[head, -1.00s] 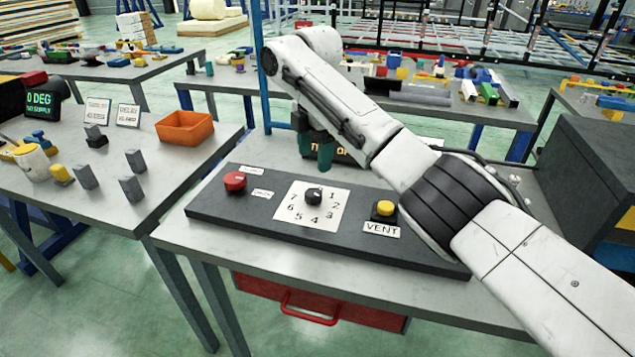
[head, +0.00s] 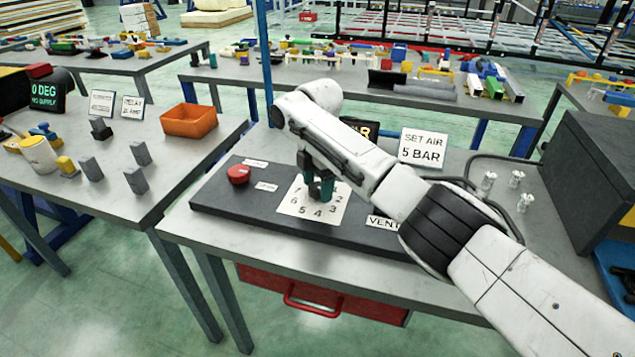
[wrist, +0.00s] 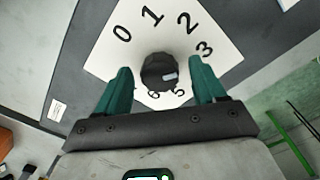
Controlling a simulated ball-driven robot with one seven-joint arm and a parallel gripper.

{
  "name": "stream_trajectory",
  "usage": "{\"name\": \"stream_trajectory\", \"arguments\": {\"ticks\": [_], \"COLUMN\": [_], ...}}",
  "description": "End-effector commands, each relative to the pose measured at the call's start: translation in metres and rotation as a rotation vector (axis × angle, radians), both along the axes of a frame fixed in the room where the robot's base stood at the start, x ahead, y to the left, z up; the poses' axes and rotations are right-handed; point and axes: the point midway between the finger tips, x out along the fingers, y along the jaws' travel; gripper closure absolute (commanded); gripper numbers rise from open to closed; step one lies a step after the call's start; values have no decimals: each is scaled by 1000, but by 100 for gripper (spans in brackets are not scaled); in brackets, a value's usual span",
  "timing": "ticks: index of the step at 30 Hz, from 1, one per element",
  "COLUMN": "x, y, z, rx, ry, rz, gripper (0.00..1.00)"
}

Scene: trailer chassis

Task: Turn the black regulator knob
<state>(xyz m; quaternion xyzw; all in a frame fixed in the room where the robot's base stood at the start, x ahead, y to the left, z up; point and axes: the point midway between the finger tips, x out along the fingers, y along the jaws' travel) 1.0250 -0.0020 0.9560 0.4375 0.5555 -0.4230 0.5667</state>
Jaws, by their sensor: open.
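The black regulator knob (wrist: 158,72) sits at the middle of a white dial sheet (wrist: 211,51) with printed numbers, and a light mark on it points toward the right in the wrist view. My gripper (wrist: 161,85) is open, with one green finger on each side of the knob and a gap to each. In the head view my gripper (head: 319,192) is over the dial sheet (head: 296,203) and hides most of the knob. A sign (head: 422,149) behind reads "SET AIR 5 BAR".
A red button (head: 239,175) is left of the dial on the dark panel (head: 222,205). A VENT label (head: 382,222) is to the right, partly behind my arm. An orange bin (head: 189,121) and grey blocks stand on the left table. A dark box (head: 590,175) stands at the right.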

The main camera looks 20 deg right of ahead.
Motion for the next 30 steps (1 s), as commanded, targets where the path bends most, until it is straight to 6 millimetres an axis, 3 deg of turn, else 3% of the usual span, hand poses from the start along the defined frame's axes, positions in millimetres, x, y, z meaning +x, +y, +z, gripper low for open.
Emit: {"name": "stream_trajectory", "arguments": {"ticks": [2,19,30], "x": [0,0,0], "y": [0,0,0], "z": [0,0,1], "rx": [0,0,-1], "ry": [0,0,1], "rz": [0,0,-58], "gripper": [31,85,86]}}
